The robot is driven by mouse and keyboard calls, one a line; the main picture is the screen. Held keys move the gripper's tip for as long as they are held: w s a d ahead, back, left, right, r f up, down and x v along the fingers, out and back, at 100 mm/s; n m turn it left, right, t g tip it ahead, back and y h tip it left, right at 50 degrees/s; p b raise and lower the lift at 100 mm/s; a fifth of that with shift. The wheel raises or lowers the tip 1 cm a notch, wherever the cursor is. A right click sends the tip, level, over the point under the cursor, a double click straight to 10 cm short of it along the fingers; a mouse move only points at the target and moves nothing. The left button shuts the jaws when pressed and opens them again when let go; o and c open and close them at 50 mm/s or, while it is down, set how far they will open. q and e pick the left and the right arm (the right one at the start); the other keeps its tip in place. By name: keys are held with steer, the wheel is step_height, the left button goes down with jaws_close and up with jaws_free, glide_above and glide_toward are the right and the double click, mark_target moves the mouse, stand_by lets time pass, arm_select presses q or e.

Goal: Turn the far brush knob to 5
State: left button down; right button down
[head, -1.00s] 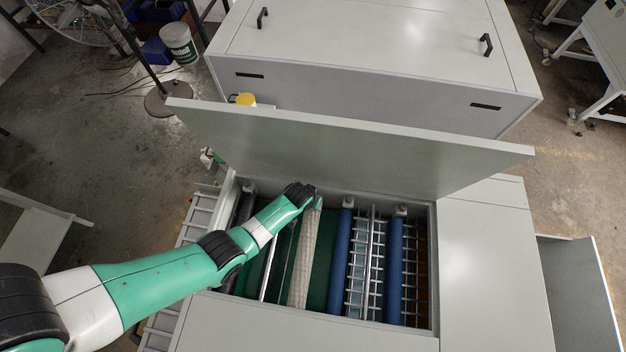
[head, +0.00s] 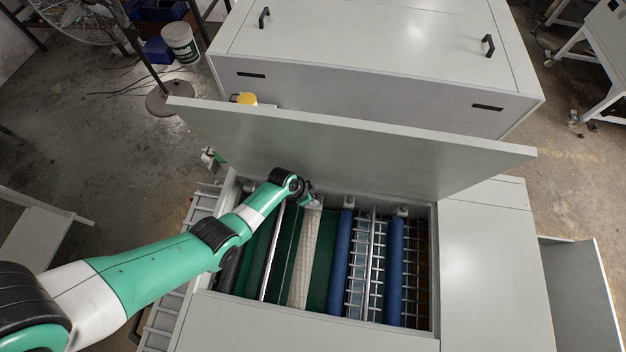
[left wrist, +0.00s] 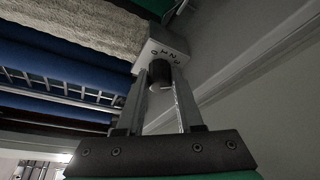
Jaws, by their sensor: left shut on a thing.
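The beige brush roller (head: 305,262) lies in the open bay of the machine; its textured end also shows in the left wrist view (left wrist: 85,22). At its far end is a pale block with a number scale (left wrist: 172,48). The dark round knob (left wrist: 160,74) sticks out of this block. My left gripper (left wrist: 160,85) is shut on the knob, with one finger on each side. In the head view my left gripper (head: 312,200) is at the far end of the brush, partly hidden by my wrist. I cannot tell which number the knob points to. My right gripper is not in view.
The raised grey lid (head: 350,150) stands just behind the bay. Blue rollers (head: 340,262) and wire grids (head: 365,265) lie right of the brush. The grey cover panel (head: 485,250) on the right is clear. A yellow-topped button (head: 246,98) sits behind the lid.

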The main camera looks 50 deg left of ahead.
arm_select(q)
steer(key=shift+m, duration=0.4)
steer(key=c, duration=0.6)
jaws_free()
steer(key=shift+o, duration=0.2)
